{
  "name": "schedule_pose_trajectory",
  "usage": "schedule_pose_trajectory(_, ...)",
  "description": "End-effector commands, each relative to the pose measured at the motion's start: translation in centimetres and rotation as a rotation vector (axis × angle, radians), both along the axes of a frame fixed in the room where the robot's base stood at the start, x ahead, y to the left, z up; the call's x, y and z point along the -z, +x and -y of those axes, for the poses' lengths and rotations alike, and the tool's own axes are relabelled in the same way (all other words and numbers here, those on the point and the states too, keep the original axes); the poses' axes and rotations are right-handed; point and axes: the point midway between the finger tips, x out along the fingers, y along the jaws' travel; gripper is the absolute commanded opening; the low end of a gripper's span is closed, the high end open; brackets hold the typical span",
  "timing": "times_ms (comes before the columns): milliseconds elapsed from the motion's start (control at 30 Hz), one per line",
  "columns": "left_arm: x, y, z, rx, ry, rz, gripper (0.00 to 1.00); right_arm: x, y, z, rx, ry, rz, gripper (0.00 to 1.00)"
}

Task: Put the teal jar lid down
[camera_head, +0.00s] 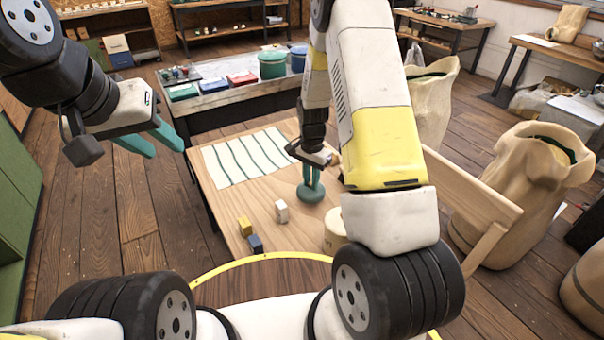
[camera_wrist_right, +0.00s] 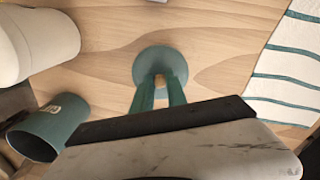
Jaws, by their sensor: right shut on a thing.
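The teal jar lid (camera_head: 310,194) is a round disc low over the wooden table, right of the striped cloth; I cannot tell whether it touches the wood. My right gripper (camera_head: 312,178) points down and is shut on the lid's small wooden knob. In the right wrist view the lid (camera_wrist_right: 160,60) lies beyond the teal fingertips (camera_wrist_right: 160,88), with the knob between them. My left gripper (camera_head: 152,142) is open and empty, out over the floor left of the table.
A white cloth with teal stripes (camera_head: 246,158) lies on the table. A cream canister (camera_head: 333,230) stands at right. The wrist view shows a teal cup (camera_wrist_right: 58,122). Bare wood surrounds the lid.

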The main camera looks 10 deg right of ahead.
Motion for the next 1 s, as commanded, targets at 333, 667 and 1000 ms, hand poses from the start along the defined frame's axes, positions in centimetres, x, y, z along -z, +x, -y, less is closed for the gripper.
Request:
schedule_pose_trajectory(333,0.0,0.0,0.0,0.0,0.0,0.0,0.36,3.7,0.0,0.0,-0.001,-0.001,-0.002,0.0)
schedule_pose_trajectory(667,0.0,0.0,0.0,0.0,0.0,0.0,0.36,4.6,0.1,0.0,-0.001,0.0,0.001,0.0)
schedule_pose_trajectory(1000,0.0,0.0,0.0,0.0,0.0,0.0,0.36,4.8,0.1,0.0,-0.001,0.0,0.001,0.4)
